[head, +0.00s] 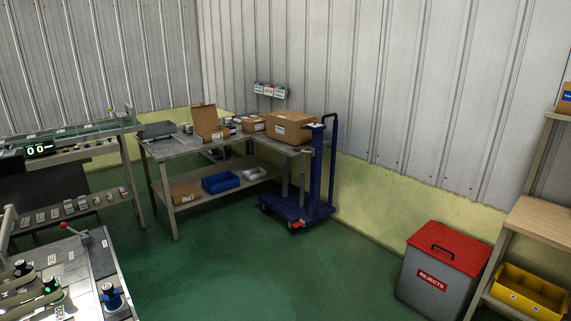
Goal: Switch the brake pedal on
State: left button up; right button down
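A blue lift trolley (315,208) with an upright column and a push handle stands beside the right end of the workbench in the head view. A small red pedal (299,224) sticks out low at its front edge, close to the green floor. It looks like the brake pedal, but it is too small to tell whether it is up or pressed down. Neither of my grippers is in view.
A grey workbench (175,149) with cardboard boxes stands left of the trolley. A grey rejects bin (437,275) with a red lid and a shelf unit (540,193) stand at right. Machine tables are at left. The green floor (240,270) before the trolley is clear.

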aim_at(298, 224)
jog(key=i+l+z, duration=0.15)
jog(key=i+l, duration=0.55)
jog(key=i+l+z, duration=0.15)
jog(key=i+l, duration=0.45)
jog(key=i, duration=0.2)
jog(key=i+j+u, duration=0.1)
jog(key=i+u, duration=0.25)
jog(key=i, duration=0.6)
jog(key=i+l+u, duration=0.1)
jog(key=i+u, duration=0.25)
jog(key=i, duration=0.65)
jog(key=i+l, duration=0.1)
jog(key=i, duration=0.45)
jog(key=i+u, duration=0.1)
jog(key=i, duration=0.45)
jog(key=l, duration=0.05)
